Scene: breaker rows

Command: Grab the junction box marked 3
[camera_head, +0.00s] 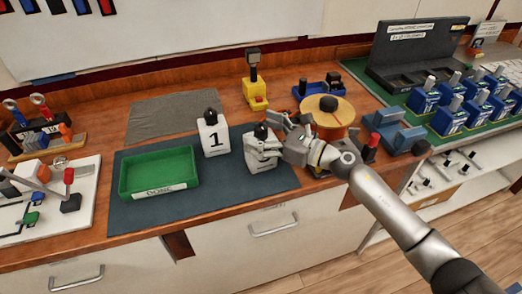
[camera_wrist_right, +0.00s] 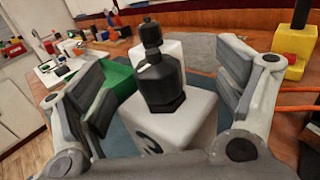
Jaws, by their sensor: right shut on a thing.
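A white junction box (camera_head: 264,164) with a black knob on top stands on the dark mat, to the right of the green DONE tray. My right gripper (camera_head: 270,142) is shut on this box from the right, its fingers either side of it. In the right wrist view the same box (camera_wrist_right: 185,118) shows between the fingers, with a dark numeral on its near face that I cannot read for certain. A second white junction box (camera_head: 213,138), marked 1, stands upright just left of it. My left gripper is not in view.
The green tray (camera_head: 160,192) looks empty. A yellow device (camera_head: 255,93), an orange spool (camera_head: 327,128) and a blue part (camera_head: 395,132) stand behind and right of my gripper. Several blue breakers stand at far right. A grey cloth lies behind the tray.

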